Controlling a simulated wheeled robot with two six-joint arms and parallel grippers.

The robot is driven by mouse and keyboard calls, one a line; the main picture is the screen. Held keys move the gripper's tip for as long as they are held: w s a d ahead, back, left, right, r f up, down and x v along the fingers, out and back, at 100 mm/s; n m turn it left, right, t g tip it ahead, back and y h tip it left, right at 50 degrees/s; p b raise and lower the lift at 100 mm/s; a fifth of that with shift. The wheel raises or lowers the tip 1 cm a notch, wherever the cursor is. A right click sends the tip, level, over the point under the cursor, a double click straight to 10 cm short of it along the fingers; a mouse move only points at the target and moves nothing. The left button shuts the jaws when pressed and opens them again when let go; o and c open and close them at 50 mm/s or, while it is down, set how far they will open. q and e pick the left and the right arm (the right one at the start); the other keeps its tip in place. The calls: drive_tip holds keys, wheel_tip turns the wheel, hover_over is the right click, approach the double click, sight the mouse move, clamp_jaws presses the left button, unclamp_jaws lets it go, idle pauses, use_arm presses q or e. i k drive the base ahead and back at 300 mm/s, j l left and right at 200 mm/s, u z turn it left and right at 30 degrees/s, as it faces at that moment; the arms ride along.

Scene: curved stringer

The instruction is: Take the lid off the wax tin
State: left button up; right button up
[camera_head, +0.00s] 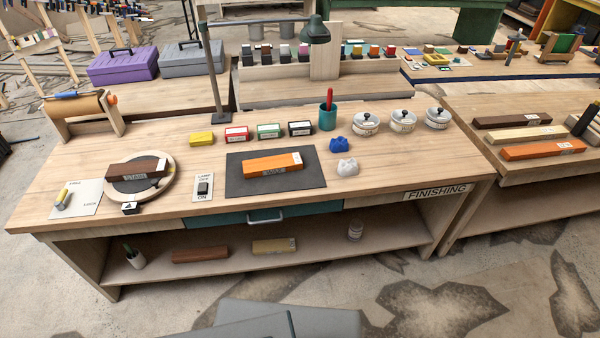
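Three round white tins stand in a row at the back right of the finishing bench: a left tin (366,125), a middle tin (403,121) and a right tin (437,119). Each has a lid with a dark knob on top. Their labels are too small to read, so I cannot tell which one is the wax tin. Neither of my grippers is in view.
The wooden bench (390,175) also bears a teal cup (327,117), a blue cloth (339,145), a white cloth (347,167), an orange block (273,164) on a dark mat (235,182), and a lamp (315,30). Bare wood lies in front of the tins.

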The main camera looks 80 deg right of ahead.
sight(400, 116)
drive_tip(key=z, duration=2.8)
drive_tip(key=k+l, duration=0.1)
drive_tip(key=l, duration=0.25)
drive_tip(key=k+l+z, duration=0.1)
drive_tip(key=l, duration=0.3)
drive_tip(key=k+l, duration=0.15)
drive_tip(key=l, duration=0.2)
drive_tip(key=k+l, duration=0.1)
drive_tip(key=l, duration=0.3)
drive_tip(key=k+l+z, duration=0.1)
drive_tip(key=l, duration=0.3)
